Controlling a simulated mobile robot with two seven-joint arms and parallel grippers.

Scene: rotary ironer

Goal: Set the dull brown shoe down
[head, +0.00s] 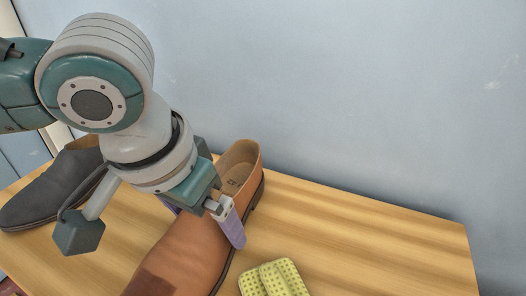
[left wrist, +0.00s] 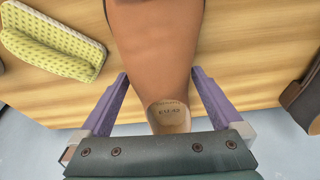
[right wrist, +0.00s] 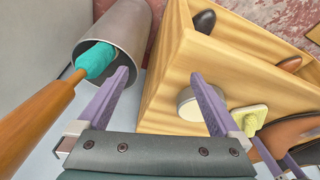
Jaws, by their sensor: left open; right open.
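The brown shoe (head: 200,248) lies on the wooden tabletop in the head view, its open heel end toward the wall. A darker patch shows near its front, which the frame cuts off. My left gripper (head: 207,222) is open over the shoe's rear part, one purple finger on each side. In the left wrist view the brown shoe (left wrist: 152,50) passes between the spread fingers, with gaps visible beside it. The sole's contact with the table is mostly hidden. My right gripper (right wrist: 160,73) is open and empty, beside the wooden furniture's edge in the right wrist view.
A yellow-green dotted sponge (head: 275,279) lies right of the shoe. A dark grey shoe (head: 50,190) stands at left. The tabletop's right side is clear. The right wrist view shows a metal bin (right wrist: 115,30) and a teal-headed, wooden-handled tool (right wrist: 95,60).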

